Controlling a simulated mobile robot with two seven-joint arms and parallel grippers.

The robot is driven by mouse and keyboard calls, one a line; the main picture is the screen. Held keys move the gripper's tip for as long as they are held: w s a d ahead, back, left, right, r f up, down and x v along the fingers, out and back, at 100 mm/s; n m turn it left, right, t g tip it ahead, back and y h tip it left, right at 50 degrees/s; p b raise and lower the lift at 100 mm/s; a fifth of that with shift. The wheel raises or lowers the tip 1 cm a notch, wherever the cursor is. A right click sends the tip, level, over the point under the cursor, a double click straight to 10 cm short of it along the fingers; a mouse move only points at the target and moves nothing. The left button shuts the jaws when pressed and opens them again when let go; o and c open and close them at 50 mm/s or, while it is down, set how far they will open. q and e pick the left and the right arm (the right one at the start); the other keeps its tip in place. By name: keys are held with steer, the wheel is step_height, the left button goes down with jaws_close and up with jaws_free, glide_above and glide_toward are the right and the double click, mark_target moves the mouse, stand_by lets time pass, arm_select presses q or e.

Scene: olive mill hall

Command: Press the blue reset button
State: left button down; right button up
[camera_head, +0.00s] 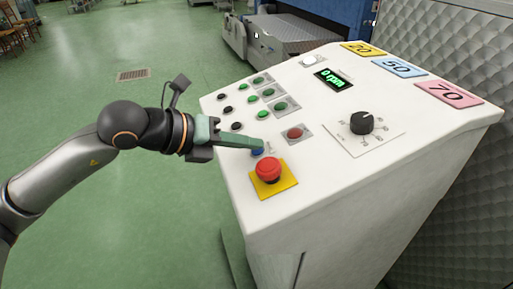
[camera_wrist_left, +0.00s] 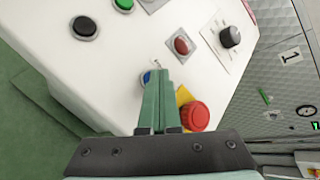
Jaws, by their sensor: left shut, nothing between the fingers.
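The blue reset button (camera_head: 257,151) is on the sloping white control panel (camera_head: 330,185), just behind the red mushroom button. My left gripper (camera_head: 262,144) comes in from the left, shut and empty, with its green fingertips over or beside the blue button. In the left wrist view the blue button (camera_wrist_left: 146,77) shows partly, its rest hidden behind the shut fingers (camera_wrist_left: 158,72). I cannot tell whether the fingertips touch it. My right gripper is not in view.
A red mushroom button (camera_head: 268,168) on a yellow plate stands close in front of the fingers. A flat red button (camera_head: 295,133), a black knob (camera_head: 362,122) and rows of green and black buttons are nearby. The green floor (camera_head: 80,95) at left is clear.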

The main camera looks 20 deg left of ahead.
arm_select(q)
steer(key=shift+s+a+r+p, duration=0.1)
steer(key=shift+r+p, duration=0.1)
steer(key=shift+r, duration=0.2)
steer(key=shift+s+a+r+p, duration=0.1)
steer(key=shift+r+p, duration=0.05)
steer(key=shift+r, duration=0.2)
steer(key=shift+r, duration=0.1)
steer(key=r+p, duration=0.1)
steer(key=r, duration=0.2)
steer(key=a+r+p, duration=0.1)
steer(key=shift+s+r+p, duration=0.3)
steer(key=shift+s+p, duration=0.05)
stand_by(0.5)
